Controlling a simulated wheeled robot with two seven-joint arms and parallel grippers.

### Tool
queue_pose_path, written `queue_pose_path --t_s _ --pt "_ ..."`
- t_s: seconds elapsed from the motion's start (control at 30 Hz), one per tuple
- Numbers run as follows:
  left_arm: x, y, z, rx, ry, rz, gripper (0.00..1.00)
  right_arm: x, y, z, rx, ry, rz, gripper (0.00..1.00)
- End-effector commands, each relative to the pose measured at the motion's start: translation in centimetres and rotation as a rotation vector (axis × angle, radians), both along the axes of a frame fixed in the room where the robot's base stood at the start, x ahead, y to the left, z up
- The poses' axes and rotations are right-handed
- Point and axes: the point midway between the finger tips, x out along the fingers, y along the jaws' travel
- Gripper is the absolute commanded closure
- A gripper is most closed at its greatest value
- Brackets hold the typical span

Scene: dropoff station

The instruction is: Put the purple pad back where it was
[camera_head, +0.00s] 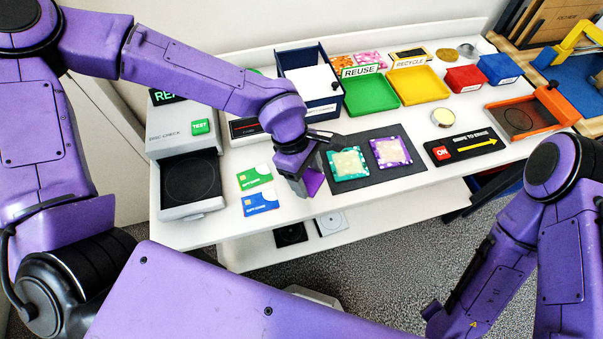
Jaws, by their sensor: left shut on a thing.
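A pad with a spotted purple border and pale centre (390,151) lies on the dark mat (372,183) at the middle front of the table. A similar pad with a teal border (347,163) lies to its left on the same mat. My left gripper (306,188) points down just left of the mat and is shut. A flat deep-purple piece (314,182) shows at its jaws; its full shape is hidden. A dark part of my left wrist reaches over toward the teal pad's upper edge. My right gripper is not in view.
Green (372,98) and yellow (418,87) trays stand at the back, with a blue box (308,58) beside them. A wipe-to-erase strip (466,146) lies right of the mat. Green (254,178) and blue (260,203) cards lie left of my gripper. A checking device (178,132) stands at left.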

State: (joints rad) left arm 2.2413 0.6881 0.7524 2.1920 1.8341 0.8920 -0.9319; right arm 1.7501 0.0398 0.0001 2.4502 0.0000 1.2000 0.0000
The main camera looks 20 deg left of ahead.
Motion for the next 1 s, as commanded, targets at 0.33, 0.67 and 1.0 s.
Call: queue_pose_path --t_s 0.33,0.67,1.0 --pt "1.7 2.1 -4.9 0.002 0.002 0.001 0.61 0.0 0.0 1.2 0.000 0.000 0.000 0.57" --pt "1.8 2.1 -6.3 0.000 -0.002 0.003 0.61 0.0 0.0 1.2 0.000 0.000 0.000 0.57" --pt "1.8 2.1 -6.5 0.000 -0.002 0.004 0.12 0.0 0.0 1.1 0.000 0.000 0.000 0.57"
